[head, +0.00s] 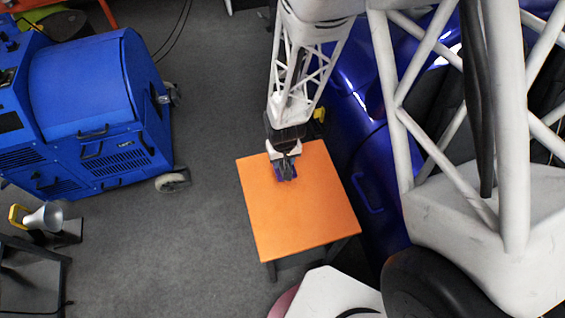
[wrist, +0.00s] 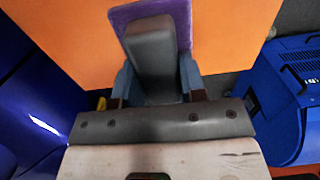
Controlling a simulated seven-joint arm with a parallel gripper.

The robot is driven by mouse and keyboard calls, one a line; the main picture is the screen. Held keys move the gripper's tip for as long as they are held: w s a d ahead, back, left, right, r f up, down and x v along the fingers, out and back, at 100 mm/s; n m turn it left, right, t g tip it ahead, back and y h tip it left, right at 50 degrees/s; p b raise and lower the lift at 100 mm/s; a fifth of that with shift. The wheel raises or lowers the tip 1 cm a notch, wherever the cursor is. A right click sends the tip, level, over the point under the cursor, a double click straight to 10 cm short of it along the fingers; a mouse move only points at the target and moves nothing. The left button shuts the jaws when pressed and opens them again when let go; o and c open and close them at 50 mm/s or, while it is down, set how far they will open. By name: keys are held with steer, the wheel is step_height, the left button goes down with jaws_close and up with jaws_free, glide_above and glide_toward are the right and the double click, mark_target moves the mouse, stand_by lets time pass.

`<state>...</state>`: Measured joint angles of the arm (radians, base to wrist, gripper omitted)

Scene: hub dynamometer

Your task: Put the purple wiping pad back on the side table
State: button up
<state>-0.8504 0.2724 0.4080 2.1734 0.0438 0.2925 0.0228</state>
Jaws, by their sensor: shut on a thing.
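The purple wiping pad (wrist: 181,14) shows in the wrist view as a flat purple piece with a dark grey block (wrist: 152,48) on it. My gripper (wrist: 157,80) is shut on the pad, with a finger on each side of the grey block. In the head view, my gripper (head: 286,166) points down over the far part of the orange side table (head: 303,215), and only a little of the purple pad (head: 279,172) shows beneath it. I cannot tell whether the pad touches the tabletop or hangs just above it.
The tabletop is otherwise bare. A blue car (head: 366,130) stands close along the table's right side. A blue wheeled machine (head: 90,100) stands on the grey floor to the left. A metal funnel-shaped thing (head: 45,217) is at the lower left.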

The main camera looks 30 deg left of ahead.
mark_target(282, 163)
steer(key=shift+w+a+f, duration=0.1)
steer(key=shift+w+a, duration=0.15)
steer(key=shift+a, duration=0.05)
steer(key=shift+f, duration=0.1)
steer(key=shift+f, duration=1.65)
steer(key=shift+f, duration=0.1)
steer(key=o, duration=1)
steer(key=shift+c, duration=0.2)
steer(key=shift+r, duration=0.2)
steer(key=shift+w+r, duration=0.1)
steer(key=shift+r, duration=5.85)
